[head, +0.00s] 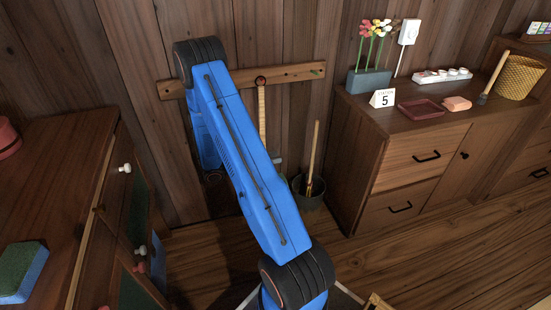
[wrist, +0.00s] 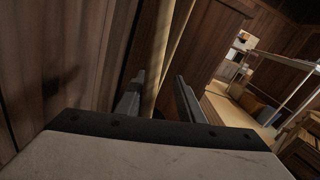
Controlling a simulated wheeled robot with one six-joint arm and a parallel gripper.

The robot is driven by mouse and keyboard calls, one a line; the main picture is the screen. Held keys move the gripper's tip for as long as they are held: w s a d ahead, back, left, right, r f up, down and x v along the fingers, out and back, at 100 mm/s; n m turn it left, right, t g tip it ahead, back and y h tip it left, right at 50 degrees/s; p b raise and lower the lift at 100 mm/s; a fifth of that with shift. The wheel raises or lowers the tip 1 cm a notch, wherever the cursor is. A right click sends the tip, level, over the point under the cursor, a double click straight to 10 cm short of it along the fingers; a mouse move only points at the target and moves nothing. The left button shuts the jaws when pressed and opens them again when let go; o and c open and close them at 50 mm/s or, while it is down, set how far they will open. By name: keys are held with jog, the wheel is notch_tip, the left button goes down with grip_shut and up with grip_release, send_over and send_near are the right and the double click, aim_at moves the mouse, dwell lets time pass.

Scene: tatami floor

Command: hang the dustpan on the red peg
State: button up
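The wooden rail (head: 295,74) on the back wall carries a dark reddish round end (head: 260,80); I cannot tell if it is the red peg or the handle's tip. A long pale wooden handle (head: 262,112), likely the dustpan's, stands upright directly below it, apparently at the peg. Its lower part and most of the pan are hidden behind my blue arm. In the wrist view, my gripper (wrist: 157,85) has its fingers apart, with a pale handle (wrist: 165,50) running between them. A gap shows beside the right finger. In the head view my gripper is hidden.
A green peg (head: 317,72) is at the rail's right end. A dark bucket (head: 309,193) with a wooden-handled tool (head: 314,150) stands on the floor right of my arm. A cabinet (head: 420,165) is at right, a desk (head: 45,200) at left. Open floor lies front right.

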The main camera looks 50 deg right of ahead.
jog(key=v, duration=1.5)
jog(key=s+a+r+m+t+y, duration=0.2)
jog(key=s+a+r+m+y, duration=0.3)
jog(key=r, duration=0.4)
jog(key=s+a+r+m+t+y, duration=0.1)
jog(key=s+a+r+m+y, duration=0.25)
jog(key=s+r, duration=0.4)
jog(key=s+a+r+m+t+y, duration=0.5)
jog(key=s+a+r+t, duration=0.6)
jog(key=s+a, duration=0.3)
jog(key=shift+s+a+r+y, duration=0.25)
jog(key=shift+a+r+y, duration=0.35)
jog(key=shift+a+y, duration=0.3)
jog(key=shift+m, duration=0.25)
dwell(0.8)
